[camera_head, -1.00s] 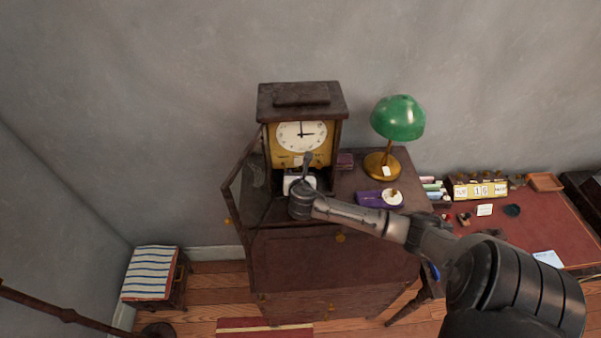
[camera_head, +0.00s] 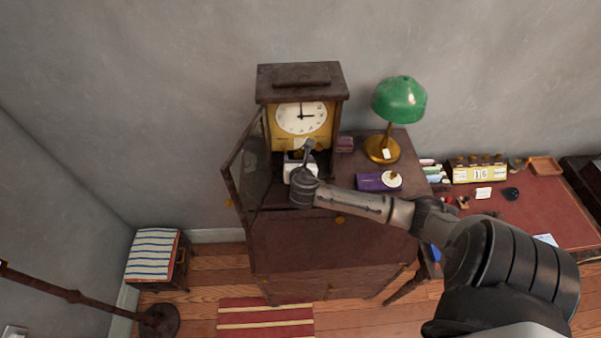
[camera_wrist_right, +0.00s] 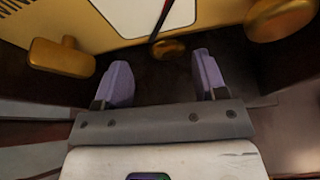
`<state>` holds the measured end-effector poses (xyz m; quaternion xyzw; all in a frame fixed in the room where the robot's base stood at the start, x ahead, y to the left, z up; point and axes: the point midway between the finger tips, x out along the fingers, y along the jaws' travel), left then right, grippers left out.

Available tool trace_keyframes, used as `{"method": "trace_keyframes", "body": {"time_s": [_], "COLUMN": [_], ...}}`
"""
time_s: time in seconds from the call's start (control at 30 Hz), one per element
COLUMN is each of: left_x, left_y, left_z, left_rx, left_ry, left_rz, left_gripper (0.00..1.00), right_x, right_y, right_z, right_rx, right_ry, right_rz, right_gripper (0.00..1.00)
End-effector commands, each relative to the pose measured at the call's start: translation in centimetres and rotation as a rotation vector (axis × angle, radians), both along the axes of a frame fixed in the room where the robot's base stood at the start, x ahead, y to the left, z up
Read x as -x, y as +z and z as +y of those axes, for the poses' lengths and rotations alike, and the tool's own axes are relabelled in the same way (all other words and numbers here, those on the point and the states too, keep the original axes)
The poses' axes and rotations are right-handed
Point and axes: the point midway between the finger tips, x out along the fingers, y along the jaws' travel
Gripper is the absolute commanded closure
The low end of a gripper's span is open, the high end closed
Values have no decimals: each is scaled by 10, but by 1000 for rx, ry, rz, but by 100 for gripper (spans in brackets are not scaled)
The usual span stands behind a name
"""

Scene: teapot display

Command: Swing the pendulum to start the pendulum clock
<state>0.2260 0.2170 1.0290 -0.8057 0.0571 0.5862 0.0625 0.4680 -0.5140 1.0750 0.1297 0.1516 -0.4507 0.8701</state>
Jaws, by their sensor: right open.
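The pendulum clock (camera_head: 301,82) is a dark wooden case with a white dial (camera_head: 301,117) on a yellow plate, standing on a brown cabinet. Its glazed door (camera_head: 243,165) hangs open to the left. My right gripper (camera_wrist_right: 161,66) is at the clock's open lower front, below the dial. In the right wrist view its two purple-tipped fingers are apart, with nothing held between them. A round gold piece (camera_wrist_right: 168,48), apparently the pendulum bob, shows just beyond the fingertips, roughly midway between them; contact is not visible. In the head view my wrist hides the lower clock. My left gripper is not in view.
More gold pieces are at left (camera_wrist_right: 62,58) and right (camera_wrist_right: 280,18) in the wrist view. A green lamp (camera_head: 399,100) and purple box (camera_head: 377,182) stand right of the clock. A red-topped desk (camera_head: 540,205) is farther right. The wall is close behind.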

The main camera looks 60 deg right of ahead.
Motion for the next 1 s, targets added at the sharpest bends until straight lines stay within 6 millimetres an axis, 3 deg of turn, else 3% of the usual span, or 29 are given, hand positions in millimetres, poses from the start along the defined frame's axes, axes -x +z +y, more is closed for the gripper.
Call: {"method": "trace_keyframes", "body": {"time_s": [0.3, 0.5, 1.0], "left_x": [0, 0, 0], "left_y": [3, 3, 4], "left_z": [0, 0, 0], "left_rx": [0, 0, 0], "left_ry": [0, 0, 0], "left_rz": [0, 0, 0], "left_gripper": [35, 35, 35], "right_x": [35, 49, 58], "right_y": [24, 34, 40], "right_z": [48, 68, 78], "right_rx": [-2, -1, 0], "right_ry": [3, 1, 0], "right_rz": [0, -1, 0], "right_gripper": [35, 35, 35]}}
